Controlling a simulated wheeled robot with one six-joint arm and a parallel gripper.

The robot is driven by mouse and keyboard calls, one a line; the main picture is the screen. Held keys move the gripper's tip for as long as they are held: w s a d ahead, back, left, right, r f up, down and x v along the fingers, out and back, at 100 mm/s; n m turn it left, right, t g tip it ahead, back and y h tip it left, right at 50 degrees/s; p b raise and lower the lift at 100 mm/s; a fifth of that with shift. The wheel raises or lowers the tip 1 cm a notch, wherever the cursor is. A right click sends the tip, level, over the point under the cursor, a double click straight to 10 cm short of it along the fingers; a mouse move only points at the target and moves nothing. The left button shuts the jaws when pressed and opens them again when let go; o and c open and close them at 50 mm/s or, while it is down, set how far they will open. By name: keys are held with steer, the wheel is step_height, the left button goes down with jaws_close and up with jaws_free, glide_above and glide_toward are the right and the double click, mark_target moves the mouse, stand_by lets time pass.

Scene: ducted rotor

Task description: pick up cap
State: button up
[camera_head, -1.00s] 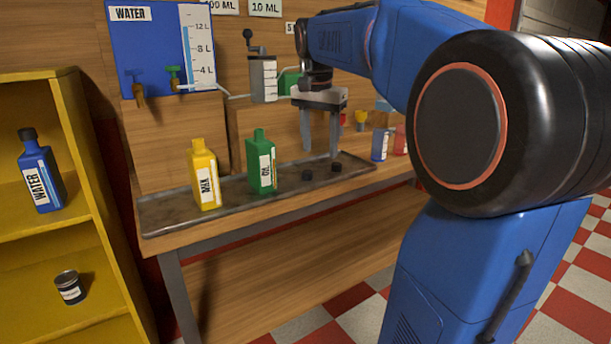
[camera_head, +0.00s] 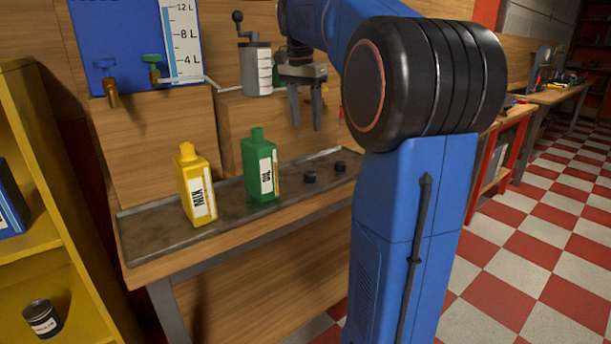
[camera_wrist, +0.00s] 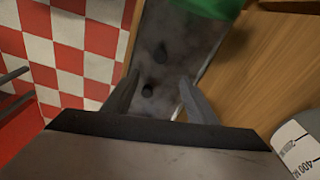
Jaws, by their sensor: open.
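Two small black caps lie on the grey metal tray (camera_head: 150,232), to the right of the green oil bottle (camera_head: 260,168). One cap (camera_head: 310,177) is nearer the bottle and the other cap (camera_head: 340,166) is farther right. In the wrist view one cap (camera_wrist: 148,90) shows between my fingertips and the other cap (camera_wrist: 160,56) lies beyond it, both below on the tray. My gripper (camera_head: 306,126) is open and empty, pointing down above the tray, apart from the caps. It also shows in the wrist view (camera_wrist: 157,95).
A yellow milk bottle (camera_head: 194,185) stands at the tray's left part. Behind the tray are wooden blocks (camera_head: 155,150), a blue water tank (camera_head: 112,45) with taps and a cranked measuring cylinder (camera_head: 255,65). A yellow shelf (camera_head: 40,235) stands at left.

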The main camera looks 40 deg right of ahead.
mark_target(310, 173)
steer(key=f, duration=0.5)
steer(key=d+f, duration=0.1)
steer(key=f, duration=1)
steer(key=shift+w+d+f, duration=0.2)
steer(key=shift+d, duration=0.2)
steer(key=c, duration=1.1)
